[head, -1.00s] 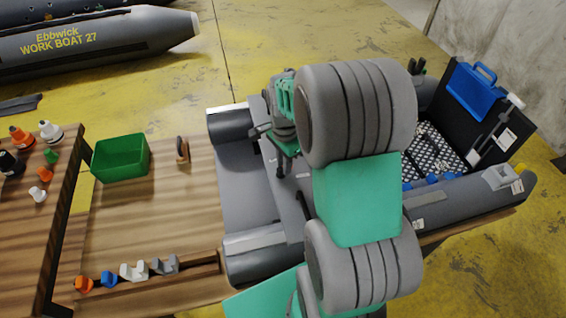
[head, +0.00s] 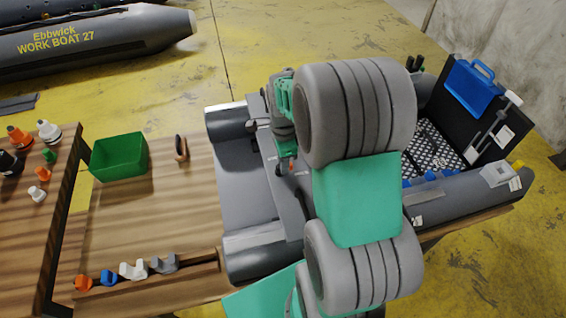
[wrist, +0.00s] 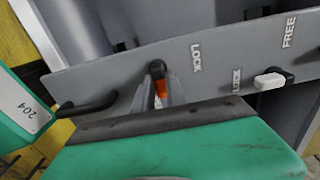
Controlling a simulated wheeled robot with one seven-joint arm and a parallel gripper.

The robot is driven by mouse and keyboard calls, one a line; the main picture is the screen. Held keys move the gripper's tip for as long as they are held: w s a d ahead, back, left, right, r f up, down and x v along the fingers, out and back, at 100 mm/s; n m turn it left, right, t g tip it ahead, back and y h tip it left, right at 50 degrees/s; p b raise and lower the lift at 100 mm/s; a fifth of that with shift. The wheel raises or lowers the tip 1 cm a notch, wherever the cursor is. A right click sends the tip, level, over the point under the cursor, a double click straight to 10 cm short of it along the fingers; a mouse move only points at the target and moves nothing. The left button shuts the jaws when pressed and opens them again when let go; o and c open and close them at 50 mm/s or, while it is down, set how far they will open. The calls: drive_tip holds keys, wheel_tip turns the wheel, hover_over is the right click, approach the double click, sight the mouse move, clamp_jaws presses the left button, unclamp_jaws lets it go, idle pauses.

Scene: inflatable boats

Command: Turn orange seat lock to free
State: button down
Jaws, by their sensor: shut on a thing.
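The orange seat lock (wrist: 161,88) is a small lever on the grey seat board (wrist: 225,60), mostly hidden by my fingers. The word LOCK is printed beside it in the wrist view. My gripper (wrist: 162,90) is shut on it, with the grey fingers on both sides. In the head view my gripper (head: 288,166) points down at the seat board (head: 285,195), and a speck of orange shows at its tip. Which way the orange lever points is hard to tell. A white lock lever (wrist: 270,80) with a black end sits further right, between the words LOCK and FREE.
A black handle (wrist: 88,105) stands on the board left of my gripper. A green bin (head: 120,157) and several coloured fittings (head: 133,270) are on the wooden bench to the left. A black case with a blue box (head: 470,90) stands at the right.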

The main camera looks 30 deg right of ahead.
drive_tip(key=c, duration=1.4)
unclamp_jaws()
drive_tip(key=shift+o, duration=0.2)
drive_tip(key=shift+r, duration=0.1)
wheel_tip(320, 180, up, 8)
drive_tip(key=shift+f, duration=0.2)
